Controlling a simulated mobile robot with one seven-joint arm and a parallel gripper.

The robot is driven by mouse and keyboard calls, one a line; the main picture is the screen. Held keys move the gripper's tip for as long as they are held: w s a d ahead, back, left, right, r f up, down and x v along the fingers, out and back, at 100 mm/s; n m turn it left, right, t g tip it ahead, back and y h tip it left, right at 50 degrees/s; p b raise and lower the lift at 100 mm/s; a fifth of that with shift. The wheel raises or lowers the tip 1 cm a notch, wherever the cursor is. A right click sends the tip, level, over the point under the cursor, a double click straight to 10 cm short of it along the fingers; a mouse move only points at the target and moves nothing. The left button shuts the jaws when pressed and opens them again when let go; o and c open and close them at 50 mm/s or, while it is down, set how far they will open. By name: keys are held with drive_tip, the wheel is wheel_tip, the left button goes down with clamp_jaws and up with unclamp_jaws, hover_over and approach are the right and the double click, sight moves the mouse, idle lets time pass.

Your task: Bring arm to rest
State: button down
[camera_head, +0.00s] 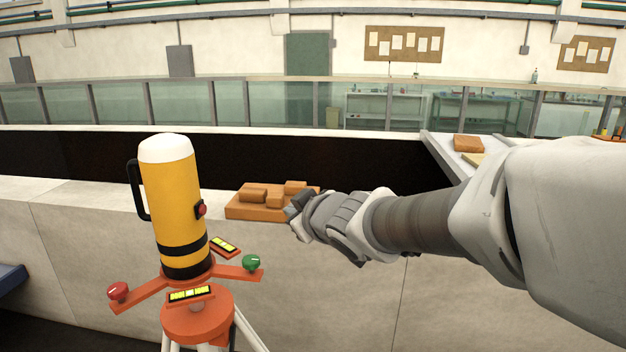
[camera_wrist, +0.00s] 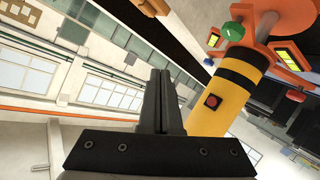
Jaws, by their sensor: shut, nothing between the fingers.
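My arm reaches in from the right in the head view, and my gripper (camera_head: 296,212) ends just in front of the orange-brown blocks on the wall ledge. In the wrist view my gripper (camera_wrist: 160,75) shows two dark fingers pressed together, with nothing between them. A yellow cylindrical instrument (camera_head: 172,205) with a white top, black bands and a red button stands upright on an orange tripod head, left of my gripper. It also shows tilted in the wrist view (camera_wrist: 225,100), just right of the fingers. I cannot tell whether my gripper touches the blocks.
The orange-brown blocks on their board (camera_head: 262,202) rest on the pale ledge (camera_head: 90,192). The orange tripod head (camera_head: 197,318) carries a red knob (camera_head: 118,291) and a green knob (camera_head: 251,262). A dark channel (camera_head: 80,153) runs behind. Another brown block (camera_head: 468,143) lies at right.

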drive_tip(key=s+d+f+m+g+h, duration=0.1)
drive_tip(key=s+d+f+m+h, duration=0.2)
drive_tip(key=s+d, duration=0.45)
drive_tip(key=s+d+m+g+h, duration=0.1)
drive_tip(key=s+d+m+h, duration=0.35)
drive_tip(key=d, duration=0.65)
drive_tip(key=s+d+f+m+g+y+b, duration=0.1)
drive_tip(key=s+d+f+m+g, duration=0.1)
drive_tip(key=s, duration=1.1)
wheel_tip(320, 180, down, 4)
drive_tip(key=m+g, duration=0.1)
drive_tip(key=g, duration=0.1)
drive_tip(key=shift+s+r+g, duration=0.15)
drive_tip(key=shift+s+g, duration=0.15)
drive_tip(key=shift+s, duration=0.1)
drive_tip(key=shift+m, duration=0.25)
